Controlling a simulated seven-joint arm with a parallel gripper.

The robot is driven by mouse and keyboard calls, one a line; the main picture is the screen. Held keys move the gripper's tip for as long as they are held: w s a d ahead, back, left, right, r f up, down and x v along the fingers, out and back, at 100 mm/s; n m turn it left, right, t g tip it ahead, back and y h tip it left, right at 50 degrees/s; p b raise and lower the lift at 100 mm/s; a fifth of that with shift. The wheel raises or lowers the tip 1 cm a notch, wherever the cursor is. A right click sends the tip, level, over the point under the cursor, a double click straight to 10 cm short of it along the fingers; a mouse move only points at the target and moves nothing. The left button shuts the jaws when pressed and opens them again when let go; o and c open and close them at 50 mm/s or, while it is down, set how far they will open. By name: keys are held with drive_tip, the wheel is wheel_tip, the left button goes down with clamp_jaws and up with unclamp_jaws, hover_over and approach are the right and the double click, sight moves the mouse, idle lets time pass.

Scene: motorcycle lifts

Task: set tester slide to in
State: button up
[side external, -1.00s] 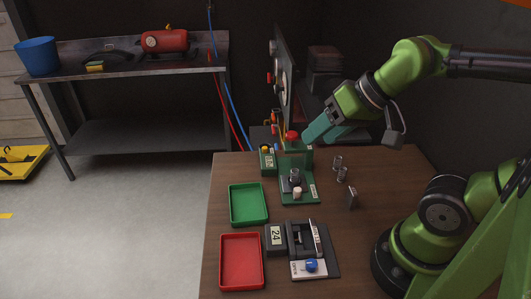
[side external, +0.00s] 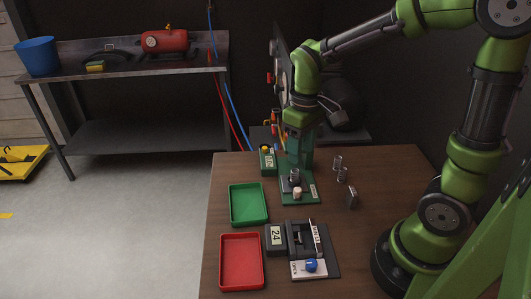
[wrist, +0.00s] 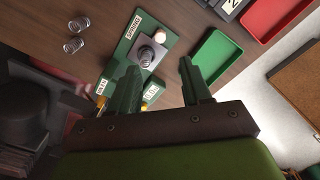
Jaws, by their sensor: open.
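The green tester (side external: 300,198) stands at the back of the wooden table, with a labelled base, a grey round post (side external: 295,177) and a small pale knob (side external: 297,192). In the wrist view its base (wrist: 133,51) lies ahead of the fingers, with the post (wrist: 147,55) and pale knob (wrist: 159,34). I cannot tell which part is the slide or where it is set. My gripper (side external: 299,150) points down over the back of the tester and hides its top. In the wrist view my gripper (wrist: 157,78) is open, its fingers apart, with nothing seen held.
A green tray (side external: 248,204) and a red tray (side external: 241,262) lie left. A black device (side external: 326,258) with a blue knob (side external: 311,265) is in front. A small display box (side external: 268,162) is beside the tester.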

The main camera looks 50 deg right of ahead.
sight(298, 189)
wheel_tip(298, 189, down, 13)
drive_tip(key=shift+r, duration=0.1)
idle(0.3)
clamp_jaws()
